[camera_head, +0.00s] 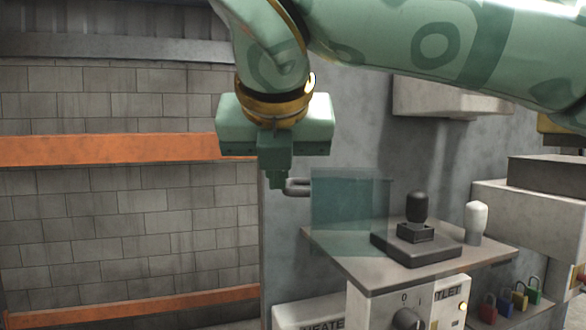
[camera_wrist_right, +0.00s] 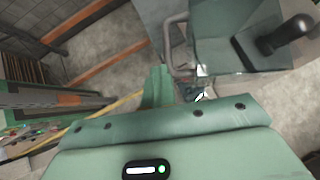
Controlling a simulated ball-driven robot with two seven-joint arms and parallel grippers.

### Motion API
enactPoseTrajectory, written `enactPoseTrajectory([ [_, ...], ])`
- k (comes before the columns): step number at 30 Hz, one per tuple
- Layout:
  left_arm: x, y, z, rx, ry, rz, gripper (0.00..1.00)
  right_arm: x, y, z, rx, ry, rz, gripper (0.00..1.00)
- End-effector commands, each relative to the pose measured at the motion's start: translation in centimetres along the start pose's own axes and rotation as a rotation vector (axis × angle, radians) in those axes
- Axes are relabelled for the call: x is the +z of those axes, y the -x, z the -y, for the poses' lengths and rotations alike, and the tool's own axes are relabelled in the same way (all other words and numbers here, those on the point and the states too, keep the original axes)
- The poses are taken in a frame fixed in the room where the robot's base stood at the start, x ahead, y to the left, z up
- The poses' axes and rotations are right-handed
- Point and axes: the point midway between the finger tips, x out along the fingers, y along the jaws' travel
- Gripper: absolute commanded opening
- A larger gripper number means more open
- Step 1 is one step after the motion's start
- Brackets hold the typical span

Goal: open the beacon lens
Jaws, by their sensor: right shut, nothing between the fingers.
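The beacon lens appears to be the translucent teal panel (camera_head: 350,210) standing at the left end of the grey shelf; I cannot tell from its look alone. A grey loop handle (camera_head: 297,187) sticks out from its left side. In the right wrist view the panel (camera_wrist_right: 235,42) and the handle (camera_wrist_right: 178,48) show at the top. My right gripper (camera_head: 277,183) points down, shut and empty, just left of the handle. I cannot tell if it touches the handle. Its fingers show in the right wrist view (camera_wrist_right: 158,85). My left gripper is out of view.
On the shelf (camera_head: 345,262) stand a black lever on a dark base (camera_head: 416,235) and a white knob (camera_head: 476,223). Below are a control box with a dial (camera_head: 406,318) and several coloured padlocks (camera_head: 520,293). Orange rails (camera_head: 100,149) cross the block wall at left.

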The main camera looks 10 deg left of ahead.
Motion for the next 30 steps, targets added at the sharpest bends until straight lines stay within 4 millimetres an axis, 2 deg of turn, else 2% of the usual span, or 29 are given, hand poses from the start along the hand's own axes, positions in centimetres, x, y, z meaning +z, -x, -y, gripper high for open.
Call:
enactPoseTrajectory([
  [10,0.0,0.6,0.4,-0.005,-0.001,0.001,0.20,0.9,-1.2,-0.7,0.001,0.002,-0.008,0.00],
  [30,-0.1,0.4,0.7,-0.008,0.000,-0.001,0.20,0.8,-1.3,-0.6,0.002,0.005,-0.011,0.00],
])
